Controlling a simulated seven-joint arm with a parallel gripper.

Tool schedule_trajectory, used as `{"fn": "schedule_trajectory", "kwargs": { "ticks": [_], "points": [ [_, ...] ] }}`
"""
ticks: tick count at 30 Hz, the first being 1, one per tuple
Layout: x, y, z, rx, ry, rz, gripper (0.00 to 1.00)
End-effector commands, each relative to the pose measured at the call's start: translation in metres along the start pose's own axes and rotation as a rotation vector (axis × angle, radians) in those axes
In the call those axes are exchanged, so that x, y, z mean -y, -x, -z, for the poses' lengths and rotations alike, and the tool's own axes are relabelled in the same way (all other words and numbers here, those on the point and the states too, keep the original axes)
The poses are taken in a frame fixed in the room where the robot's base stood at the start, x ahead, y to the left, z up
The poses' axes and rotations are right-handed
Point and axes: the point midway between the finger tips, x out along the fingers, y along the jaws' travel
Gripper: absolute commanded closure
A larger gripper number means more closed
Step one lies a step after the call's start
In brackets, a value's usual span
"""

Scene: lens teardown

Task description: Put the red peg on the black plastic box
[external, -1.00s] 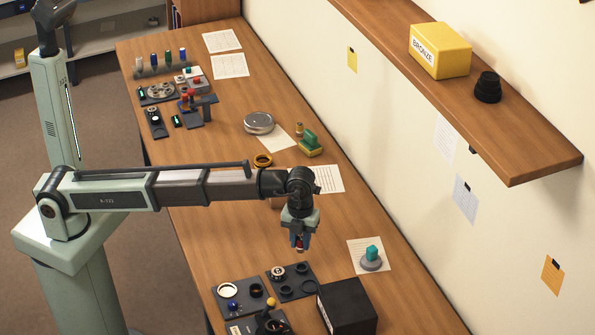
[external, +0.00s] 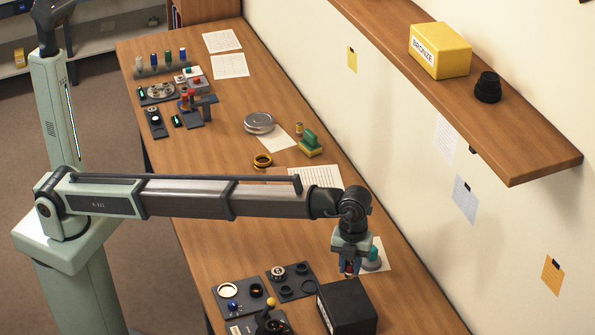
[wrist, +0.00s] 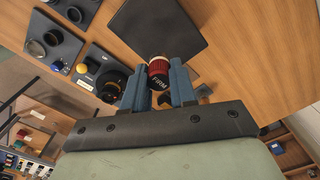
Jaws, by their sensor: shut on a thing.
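The red peg (wrist: 158,67) is held between the two fingers of my gripper (wrist: 158,88) in the wrist view. It has a red ribbed end and a pale band with dark lettering. In the external view my gripper (external: 349,272) points down, with a little red showing between its fingers, just above the far edge of the black plastic box. The black plastic box (external: 347,306) stands at the front right of the bench, and its flat top is bare. It also shows in the wrist view (wrist: 158,28). I cannot tell whether the peg touches the box.
Dark trays with lens rings (external: 291,281) and a tray with a yellow-knobbed part (external: 270,303) lie left of the box. A teal-topped part (external: 372,258) stands on paper close behind my gripper. A shelf (external: 480,110) overhangs the right side.

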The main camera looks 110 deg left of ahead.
Motion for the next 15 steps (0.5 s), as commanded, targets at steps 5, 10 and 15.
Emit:
{"fn": "schedule_trajectory", "kwargs": {
  "ticks": [5, 10, 15],
  "points": [
    [-0.001, -0.025, 0.000, 0.000, 0.002, -0.002, 1.00],
    [-0.001, -0.051, 0.000, 0.000, 0.002, -0.001, 1.00],
    [0.000, -0.062, 0.000, 0.000, 0.002, 0.001, 1.00]
  ]
}}
